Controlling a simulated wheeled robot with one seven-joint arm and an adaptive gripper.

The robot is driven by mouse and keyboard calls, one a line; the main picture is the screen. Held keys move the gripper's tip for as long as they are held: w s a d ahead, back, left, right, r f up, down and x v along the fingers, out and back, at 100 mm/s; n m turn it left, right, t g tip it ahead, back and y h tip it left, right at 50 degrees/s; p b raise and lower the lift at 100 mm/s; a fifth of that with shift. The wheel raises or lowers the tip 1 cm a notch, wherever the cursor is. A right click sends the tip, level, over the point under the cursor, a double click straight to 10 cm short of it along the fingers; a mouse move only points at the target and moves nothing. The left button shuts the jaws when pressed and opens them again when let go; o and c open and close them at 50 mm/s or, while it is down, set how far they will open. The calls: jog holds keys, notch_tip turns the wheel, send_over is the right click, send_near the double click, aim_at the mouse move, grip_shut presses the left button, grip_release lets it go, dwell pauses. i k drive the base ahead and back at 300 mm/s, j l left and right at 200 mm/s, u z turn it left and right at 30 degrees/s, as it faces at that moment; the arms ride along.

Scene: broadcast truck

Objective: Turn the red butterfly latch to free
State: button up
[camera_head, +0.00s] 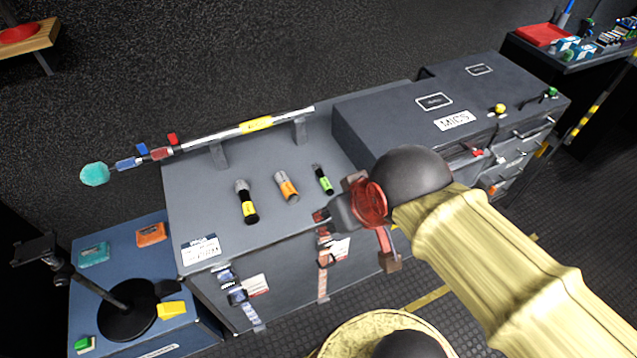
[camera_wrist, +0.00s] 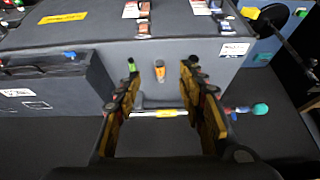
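I cannot make out the red latch in the wrist view; the case shows there at the left.
A yellow knob (camera_head: 499,108) and a green knob (camera_head: 551,92) sit near the case's front edge, above drawers. The grey bench (camera_head: 215,185) holds several small cylinders and a boom pole (camera_head: 255,124). A blue table (camera_head: 190,335) with a black stand is at left.

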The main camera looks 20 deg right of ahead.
aim_at(476, 153)
jog(key=z, duration=1.85)
jog(key=i+l+u, duration=0.1)
jog(key=i+u, duration=0.2)
jog(key=i+l+u, duration=0.3)
jog(key=i, duration=0.15)
jog(key=i+j, duration=0.05)
